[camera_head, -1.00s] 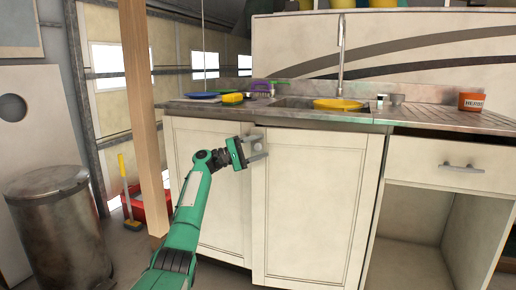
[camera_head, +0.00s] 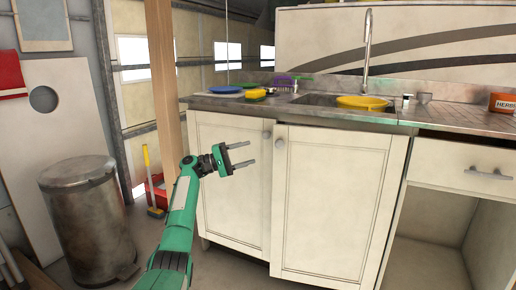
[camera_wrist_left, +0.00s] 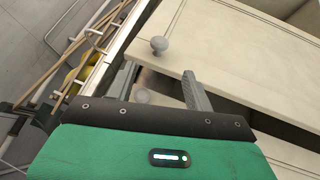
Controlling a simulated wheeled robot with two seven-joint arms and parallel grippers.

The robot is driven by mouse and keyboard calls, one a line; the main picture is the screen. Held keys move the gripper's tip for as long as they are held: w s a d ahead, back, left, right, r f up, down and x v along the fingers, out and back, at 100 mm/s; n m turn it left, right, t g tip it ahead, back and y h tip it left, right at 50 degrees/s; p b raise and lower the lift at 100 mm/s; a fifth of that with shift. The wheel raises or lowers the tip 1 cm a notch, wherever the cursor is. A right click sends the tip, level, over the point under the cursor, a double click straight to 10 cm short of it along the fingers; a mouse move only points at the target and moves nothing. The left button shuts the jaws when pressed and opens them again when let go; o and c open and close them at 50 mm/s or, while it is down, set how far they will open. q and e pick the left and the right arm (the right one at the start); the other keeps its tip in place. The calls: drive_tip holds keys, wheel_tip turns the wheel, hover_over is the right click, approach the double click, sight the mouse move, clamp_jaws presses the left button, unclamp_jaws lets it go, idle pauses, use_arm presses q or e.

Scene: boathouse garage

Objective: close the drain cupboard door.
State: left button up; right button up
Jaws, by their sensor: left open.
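The cupboard under the sink has two cream doors. The left door (camera_head: 228,205) looks flush with the frame. The right door (camera_head: 330,215) seems to stand slightly proud of it, a little ajar. Each has a round grey knob near the middle, the left knob (camera_head: 267,135) and the right knob (camera_head: 280,145). My left gripper (camera_head: 250,153) is open and empty in front of the left door, left of the knobs. In the left wrist view its fingers (camera_wrist_left: 158,85) are apart, with a door knob (camera_wrist_left: 159,45) beyond them and a dark gap beside that door's edge.
The countertop (camera_head: 300,112) above holds a yellow bowl (camera_head: 360,102), a sponge and a blue plate. A wooden post (camera_head: 165,80) and a metal bin (camera_head: 85,220) stand at left. An open compartment (camera_head: 440,240) is at right.

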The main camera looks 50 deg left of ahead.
use_arm(q)
drive_tip(key=shift+s+a+f, duration=0.15)
drive_tip(key=shift+s+a, duration=0.1)
drive_tip(key=shift+s, duration=0.2)
drive_tip(key=shift+c, duration=0.2)
